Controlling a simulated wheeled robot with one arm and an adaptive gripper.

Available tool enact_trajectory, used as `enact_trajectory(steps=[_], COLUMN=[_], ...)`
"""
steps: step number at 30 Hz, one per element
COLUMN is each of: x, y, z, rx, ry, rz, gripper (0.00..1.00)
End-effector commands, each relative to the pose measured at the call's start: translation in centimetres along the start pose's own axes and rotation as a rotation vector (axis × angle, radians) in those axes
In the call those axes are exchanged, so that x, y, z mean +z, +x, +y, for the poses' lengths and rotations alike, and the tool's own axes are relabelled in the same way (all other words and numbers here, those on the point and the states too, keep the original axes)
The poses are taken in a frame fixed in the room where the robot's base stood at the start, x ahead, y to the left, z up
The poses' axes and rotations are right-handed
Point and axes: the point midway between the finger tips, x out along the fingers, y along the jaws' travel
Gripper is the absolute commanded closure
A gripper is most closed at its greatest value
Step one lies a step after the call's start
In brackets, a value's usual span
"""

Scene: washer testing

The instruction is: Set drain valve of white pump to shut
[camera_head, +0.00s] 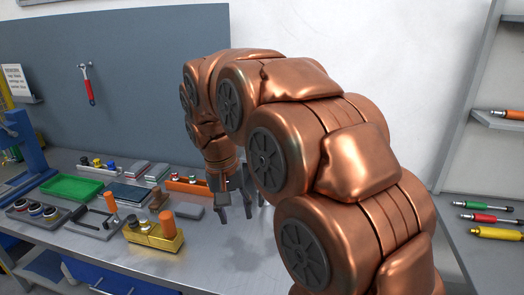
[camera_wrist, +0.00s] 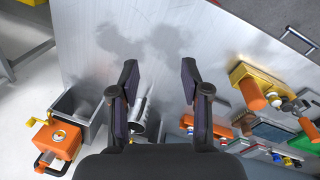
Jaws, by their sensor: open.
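My gripper (camera_head: 234,212) points down over the metal bench, its fingers apart and nothing seen between the tips. It also shows in the wrist view (camera_wrist: 159,78), with bare bench beyond the tips. I cannot clearly make out a white pump or its drain valve in either view. A yellow metal block (camera_head: 155,240) with an orange cylinder and pale round parts on top stands left of my gripper. It also shows at the right of the wrist view (camera_wrist: 246,74). A silver cylindrical part (camera_wrist: 140,122) is partly hidden behind the left finger.
An orange device (camera_wrist: 58,138) sits by a grey box (camera_wrist: 84,104). Bench (camera_head: 222,262) in front of my gripper is clear.

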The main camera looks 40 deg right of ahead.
Motion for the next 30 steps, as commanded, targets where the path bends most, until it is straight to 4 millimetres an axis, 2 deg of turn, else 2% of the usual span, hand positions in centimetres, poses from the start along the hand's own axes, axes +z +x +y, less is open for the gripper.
enact_trajectory(steps=[1,12,21,30], x=[-1.8,-12.4,-19.9,-26.2], y=[-0.7,-3.3,-4.2,-3.9], z=[-0.1,0.9,2.5,4.9], rx=[0.004,0.044,0.069,0.089], ry=[0.033,0.299,0.536,0.79], rz=[0.009,0.069,0.121,0.174], gripper=[0.53,0.53,0.53,0.53])
